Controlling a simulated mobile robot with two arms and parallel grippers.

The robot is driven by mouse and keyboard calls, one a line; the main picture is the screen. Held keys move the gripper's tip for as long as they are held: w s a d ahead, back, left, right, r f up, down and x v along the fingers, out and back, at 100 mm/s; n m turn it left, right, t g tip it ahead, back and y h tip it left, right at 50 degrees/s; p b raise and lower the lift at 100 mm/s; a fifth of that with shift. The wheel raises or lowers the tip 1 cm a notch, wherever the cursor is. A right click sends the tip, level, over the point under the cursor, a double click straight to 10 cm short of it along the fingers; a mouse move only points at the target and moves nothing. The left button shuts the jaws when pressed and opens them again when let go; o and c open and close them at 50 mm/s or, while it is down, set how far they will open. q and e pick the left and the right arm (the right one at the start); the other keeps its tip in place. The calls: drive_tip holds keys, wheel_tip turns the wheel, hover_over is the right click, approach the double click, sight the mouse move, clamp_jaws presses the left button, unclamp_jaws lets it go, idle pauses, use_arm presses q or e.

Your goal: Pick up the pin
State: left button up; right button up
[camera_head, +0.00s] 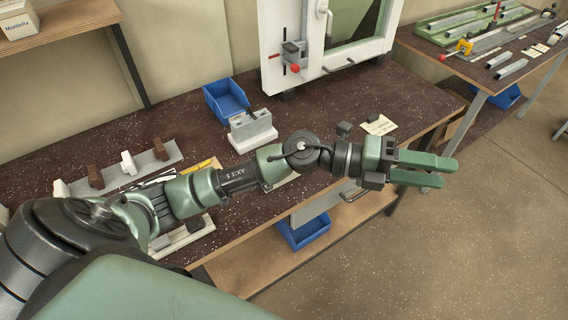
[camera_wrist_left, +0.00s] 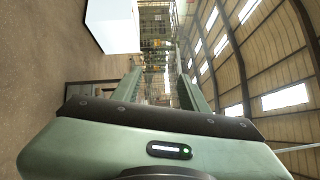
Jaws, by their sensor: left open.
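My left gripper (camera_head: 446,172) is open and empty. It reaches out past the front edge of the dark bench, above the floor. In the left wrist view its two fingers (camera_wrist_left: 160,88) stand apart with nothing between them. I cannot pick out the pin for certain in either view. A grey block on a white base (camera_head: 252,131) stands on the bench, left of my gripper. A white-framed fixture (camera_head: 275,55) with a grey clamp and a red knob stands at the back of the bench. My right gripper is not in view.
A blue bin (camera_head: 226,100) sits on the bench, and another blue bin (camera_head: 304,232) is on the shelf below. A strip with brown and white holders (camera_head: 128,167) lies at the left. A second table (camera_head: 480,65) with metal profiles stands at the upper right. Open floor lies right.

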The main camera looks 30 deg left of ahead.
use_arm(q)
drive_tip(key=a+f+m+g+y, duration=0.45)
drive_tip(key=a+f+y, duration=0.2)
drive_tip(key=f, duration=0.35)
drive_tip(key=a+f+y, duration=0.1)
drive_tip(key=a+y, duration=0.2)
drive_tip(key=a, duration=0.6)
drive_tip(key=w+a+f+n+g+y, duration=0.1)
drive_tip(key=a+y, duration=0.3)
drive_tip(key=a, duration=0.5)
drive_tip(key=w+a+f+y, duration=0.1)
drive_tip(key=a+y, duration=0.3)
drive_tip(key=a, duration=0.5)
drive_tip(key=shift+n+g, duration=0.25)
drive_tip(key=f+p, duration=0.1)
drive_tip(key=f, duration=0.1)
drive_tip(key=f+p, duration=0.1)
drive_tip(key=f, duration=0.1)
drive_tip(key=f+p, duration=0.1)
drive_tip(key=f, duration=0.1)
drive_tip(key=shift+w+d+f, duration=0.1)
drive_tip(key=shift+w+d, duration=0.15)
drive_tip(key=shift+d, duration=0.05)
drive_tip(key=shift+f, duration=0.5)
clamp_jaws()
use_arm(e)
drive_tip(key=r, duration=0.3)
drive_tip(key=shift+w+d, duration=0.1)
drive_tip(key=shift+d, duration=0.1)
